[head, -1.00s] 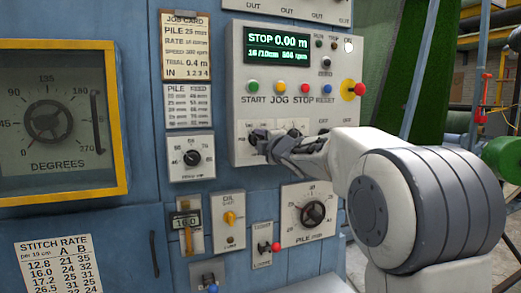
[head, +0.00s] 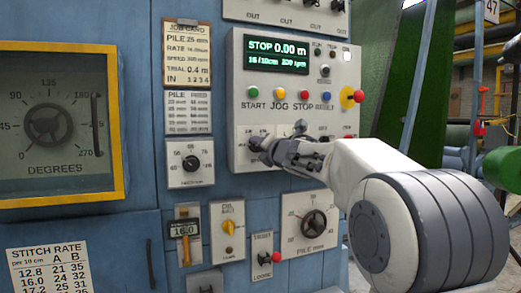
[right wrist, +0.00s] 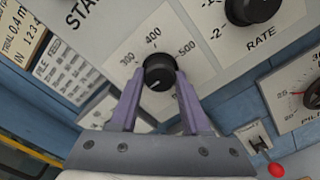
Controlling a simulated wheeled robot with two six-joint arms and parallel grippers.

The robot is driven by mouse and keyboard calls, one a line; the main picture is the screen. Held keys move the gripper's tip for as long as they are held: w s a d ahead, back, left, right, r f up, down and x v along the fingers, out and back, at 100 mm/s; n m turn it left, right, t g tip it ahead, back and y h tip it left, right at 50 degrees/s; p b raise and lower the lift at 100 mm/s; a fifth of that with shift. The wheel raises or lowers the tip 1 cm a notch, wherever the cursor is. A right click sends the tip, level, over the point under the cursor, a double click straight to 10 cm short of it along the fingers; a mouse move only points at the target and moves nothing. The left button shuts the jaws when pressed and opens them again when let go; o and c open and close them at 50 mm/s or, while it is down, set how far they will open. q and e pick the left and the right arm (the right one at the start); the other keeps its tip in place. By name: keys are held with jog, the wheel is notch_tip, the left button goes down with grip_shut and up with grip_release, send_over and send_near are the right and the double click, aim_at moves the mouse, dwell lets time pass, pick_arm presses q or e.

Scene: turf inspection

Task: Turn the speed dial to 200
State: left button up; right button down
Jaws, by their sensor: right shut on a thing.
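The speed dial (right wrist: 159,70) is a round black knob on a white plate in the right wrist view, with 300, 400 and 500 around its upper side. Its white mark points down and slightly left; the numbers there are hidden by my gripper. My right gripper (right wrist: 160,78) has its two purple fingers on either side of the knob, shut on it. In the head view my right gripper (head: 268,150) is at the white control panel (head: 240,110) and hides the dial. The panel's green display (head: 277,53) reads STOP 0.00 m, with small rpm digits below. My left gripper is not in view.
The RATE knob (right wrist: 250,8) is up and right of the dial in the right wrist view. START, JOG, STOP and RESET buttons sit above my gripper in the head view. The PILE dial (head: 314,223) and a red-tipped lever (head: 270,253) are below. A job card (head: 187,52) hangs left.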

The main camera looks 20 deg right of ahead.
jog(key=shift+a+f, duration=0.1)
jog(key=shift+f, duration=0.05)
dwell(0.3)
jog(key=shift+c, duration=1.8)
grip_release()
jog(key=s, duration=1)
jog(key=shift+s+d+b, duration=0.2)
jog(key=shift+b, duration=0.15)
